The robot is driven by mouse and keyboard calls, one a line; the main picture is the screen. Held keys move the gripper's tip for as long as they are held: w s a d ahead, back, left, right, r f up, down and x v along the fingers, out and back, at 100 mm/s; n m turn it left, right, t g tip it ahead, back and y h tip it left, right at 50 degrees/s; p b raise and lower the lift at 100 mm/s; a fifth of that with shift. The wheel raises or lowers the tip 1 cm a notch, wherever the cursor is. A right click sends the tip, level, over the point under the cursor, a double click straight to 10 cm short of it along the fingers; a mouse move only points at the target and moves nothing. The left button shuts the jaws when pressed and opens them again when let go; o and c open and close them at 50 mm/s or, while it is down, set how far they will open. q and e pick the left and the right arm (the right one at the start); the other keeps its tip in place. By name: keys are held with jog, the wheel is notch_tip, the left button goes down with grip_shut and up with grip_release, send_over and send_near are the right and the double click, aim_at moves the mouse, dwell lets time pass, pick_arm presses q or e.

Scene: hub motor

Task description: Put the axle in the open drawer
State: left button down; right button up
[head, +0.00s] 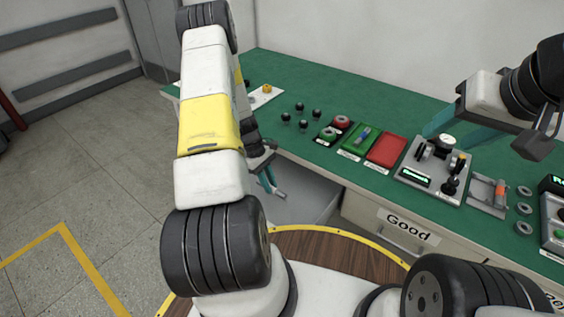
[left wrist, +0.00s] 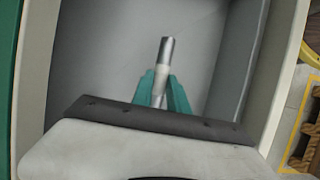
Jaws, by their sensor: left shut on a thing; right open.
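My left gripper (head: 268,183) is shut on the axle (head: 279,193), a short silver-grey rod. In the left wrist view the axle (left wrist: 164,62) stands out between the teal fingertips of the left gripper (left wrist: 162,90). The open drawer (head: 305,193) is a light grey box pulled out from the workbench. In the left wrist view its floor (left wrist: 110,50) lies beyond the axle, and the axle shows within the drawer's walls. I cannot tell how high it is above the floor. My right gripper (head: 480,125) is open over the right part of the bench, partly hidden by its arm.
The green workbench (head: 380,105) holds a red tray (head: 387,150), a green tray (head: 358,139), a grey fixture (head: 436,168) and several black knobs. A closed drawer (head: 405,228) labelled "Good" is right of the open one. Open floor lies at the left.

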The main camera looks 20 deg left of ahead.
aim_at(273, 203)
pick_arm(q)
jog(key=shift+d+f, duration=0.1)
jog(key=shift+f, duration=2.65)
jog(key=shift+f, duration=0.5)
jog(key=c, duration=0.8)
grip_release()
jog(key=shift+r, duration=0.15)
jog(key=shift+r, duration=3.35)
